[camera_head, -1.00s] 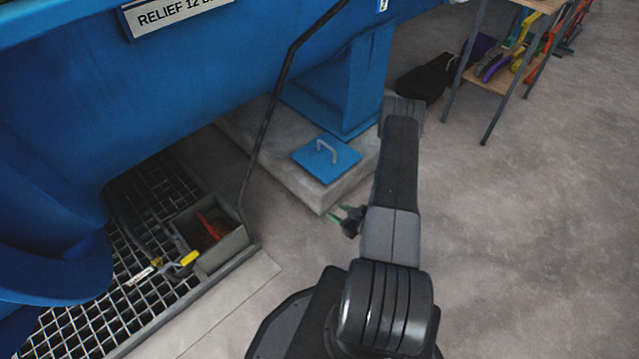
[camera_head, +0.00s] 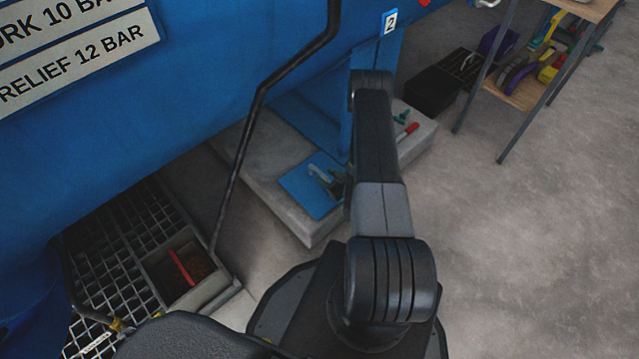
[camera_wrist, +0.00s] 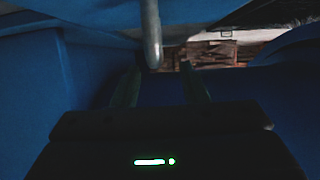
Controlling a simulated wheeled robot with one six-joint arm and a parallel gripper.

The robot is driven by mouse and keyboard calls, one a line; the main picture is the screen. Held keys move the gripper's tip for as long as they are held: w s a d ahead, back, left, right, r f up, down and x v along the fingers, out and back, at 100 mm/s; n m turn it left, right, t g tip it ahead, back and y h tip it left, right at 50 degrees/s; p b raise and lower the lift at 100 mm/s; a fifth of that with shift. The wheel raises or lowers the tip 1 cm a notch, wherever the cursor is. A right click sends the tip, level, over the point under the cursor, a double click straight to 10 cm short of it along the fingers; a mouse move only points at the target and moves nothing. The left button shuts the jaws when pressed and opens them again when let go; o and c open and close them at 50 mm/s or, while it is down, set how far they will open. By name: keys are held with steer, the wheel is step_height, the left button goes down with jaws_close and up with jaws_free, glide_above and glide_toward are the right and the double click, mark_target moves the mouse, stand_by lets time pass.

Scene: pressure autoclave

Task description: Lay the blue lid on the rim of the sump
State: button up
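The blue lid (camera_head: 304,193) lies flat on the concrete plinth under the blue vessel, its grey handle (camera_head: 316,172) standing up. My gripper (camera_head: 333,183) is low at the lid's right side, close to the handle and partly hidden by my arm. In the wrist view my two fingers (camera_wrist: 164,82) are apart, and the grey handle (camera_wrist: 152,38) reaches down to between their tips; contact is not visible. The sump (camera_head: 222,287) is a square open box in the floor grating at lower left, with something red inside.
A bent black pipe (camera_head: 247,130) runs down between the sump and the lid. A blue support leg (camera_head: 375,70) stands behind the lid. A red-handled tool (camera_head: 407,131) lies on the plinth. A shelf table (camera_head: 510,92) stands at upper right. The floor at right is clear.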

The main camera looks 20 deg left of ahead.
mark_target(321, 173)
steer(key=b+x, duration=0.1)
steer(key=x, duration=0.4)
steer(key=shift+w+b, duration=0.25)
steer(key=shift+b, duration=0.05)
jaws_close()
steer(key=shift+r, duration=0.15)
stand_by(0.9)
